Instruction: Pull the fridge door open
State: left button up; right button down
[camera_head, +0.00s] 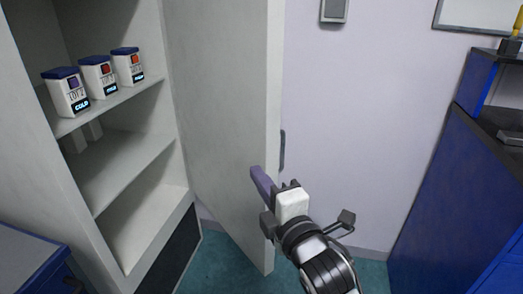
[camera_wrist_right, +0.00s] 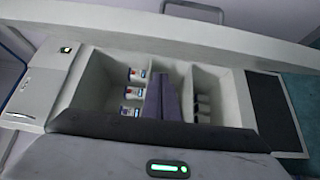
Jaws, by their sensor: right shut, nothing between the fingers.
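The fridge door (camera_head: 222,110) stands wide open in the head view, swung out from the white fridge (camera_head: 75,190). Its dark handle (camera_head: 282,150) shows at the door's far outer edge. My right gripper (camera_head: 258,180), with purple fingers, is shut and empty in front of the door's inner face, near its free edge; I cannot tell whether it touches the door. In the right wrist view the shut fingers (camera_wrist_right: 163,100) point toward the open fridge interior (camera_wrist_right: 85,95). The door (camera_wrist_right: 240,42) runs across the top of that view. My left gripper is not in view.
White containers with blue lids (camera_head: 98,76), marked cold, stand on the upper fridge shelf (camera_head: 120,98). A blue cabinet (camera_head: 445,190) stands at the right and another blue unit (camera_head: 30,260) at the lower left. Teal floor (camera_head: 225,275) shows below the door.

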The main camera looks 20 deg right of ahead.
aim_at(262, 155)
jog(key=shift+w+d+p, duration=0.1)
jog(key=shift+w+d, duration=0.45)
jog(key=shift+w, duration=0.85)
jog(key=shift+w+d+p, duration=0.15)
jog(key=shift+w+d, duration=0.45)
jog(key=shift+w, duration=0.75)
jog(key=shift+w+d+p, duration=0.1)
jog(key=shift+w+d, duration=0.45)
jog(key=shift+w, duration=0.85)
